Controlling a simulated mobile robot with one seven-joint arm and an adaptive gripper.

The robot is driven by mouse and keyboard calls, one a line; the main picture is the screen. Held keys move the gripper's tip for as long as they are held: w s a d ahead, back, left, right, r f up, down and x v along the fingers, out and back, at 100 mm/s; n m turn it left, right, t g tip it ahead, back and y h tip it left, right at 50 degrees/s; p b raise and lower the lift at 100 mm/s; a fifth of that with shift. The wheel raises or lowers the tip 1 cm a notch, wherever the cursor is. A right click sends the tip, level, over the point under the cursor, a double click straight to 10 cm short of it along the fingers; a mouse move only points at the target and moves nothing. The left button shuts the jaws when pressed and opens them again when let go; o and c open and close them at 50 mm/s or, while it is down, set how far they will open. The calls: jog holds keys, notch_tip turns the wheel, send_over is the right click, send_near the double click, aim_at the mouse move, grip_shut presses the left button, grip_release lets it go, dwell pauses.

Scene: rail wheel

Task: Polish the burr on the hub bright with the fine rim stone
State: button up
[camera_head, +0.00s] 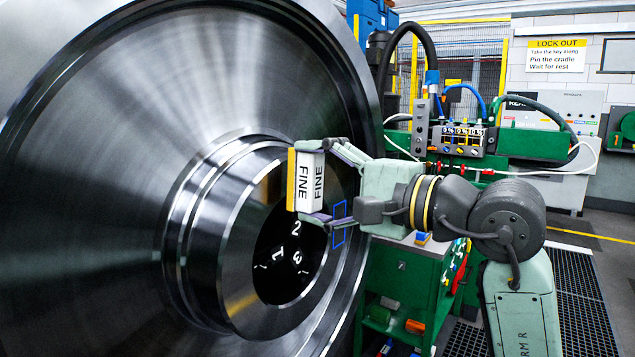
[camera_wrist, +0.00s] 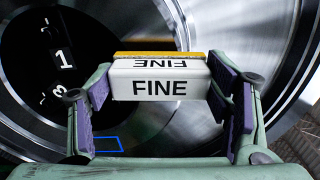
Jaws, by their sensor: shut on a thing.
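My gripper (camera_head: 320,181) is shut on a white block marked FINE (camera_head: 311,185), the fine rim stone, held between its two fingers. The stone's yellow-orange face points left, toward the wheel. The hub (camera_head: 238,270) is a bright stepped metal ring around a dark bore. The stone stands in front of the hub's upper right part; I cannot tell whether it touches. In the wrist view, the fingers (camera_wrist: 160,86) hold the stone (camera_wrist: 160,88) by its ends, and its yellow face is on the far side. I cannot make out a burr; the stone may hide it.
The large steel wheel (camera_head: 110,120) fills the left. White numbers show in the dark bore (camera_head: 280,255). A blue outline (camera_head: 340,225) shows beside my gripper. A green cabinet (camera_head: 407,285) stands below my arm, and a gauge box (camera_head: 458,140) with hoses stands behind.

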jog(key=shift+x, duration=0.95)
dwell(0.3)
jog(key=shift+w+d, duration=1)
jog(key=shift+w, duration=0.1)
jog(key=w, duration=0.1)
jog(key=w+d, duration=0.1)
jog(key=shift+w+d, duration=0.25)
jog(key=shift+w, duration=0.1)
